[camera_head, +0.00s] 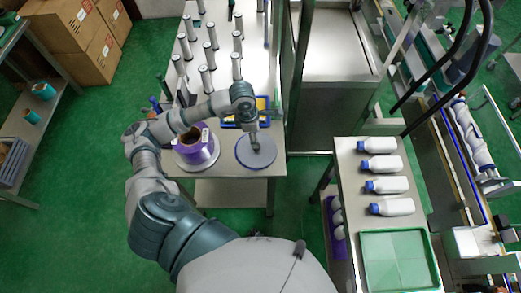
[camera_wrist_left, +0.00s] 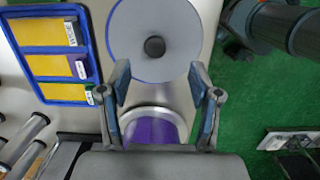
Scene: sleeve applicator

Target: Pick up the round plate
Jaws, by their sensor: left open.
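The round plate (camera_head: 243,157) is a flat grey disc with a blue rim and lies on the front right of the light table. In the left wrist view the plate (camera_wrist_left: 182,35) is at the top centre, with a dark round knob at its middle. My left gripper (camera_head: 255,146) is over the plate and hides part of it. In the left wrist view its two fingers (camera_wrist_left: 159,80) are apart with nothing between them, just short of the plate's near edge. The fingers do not appear to touch the plate. My right gripper is not in view.
A purple roll (camera_head: 204,154) on a round base stands left of the plate. A blue-rimmed tray with yellow cards (camera_wrist_left: 58,92) lies beside it. Several upright grey rods (camera_head: 211,57) stand farther back. A right-hand table holds several white bottles (camera_head: 383,165) and a green tray (camera_head: 398,260).

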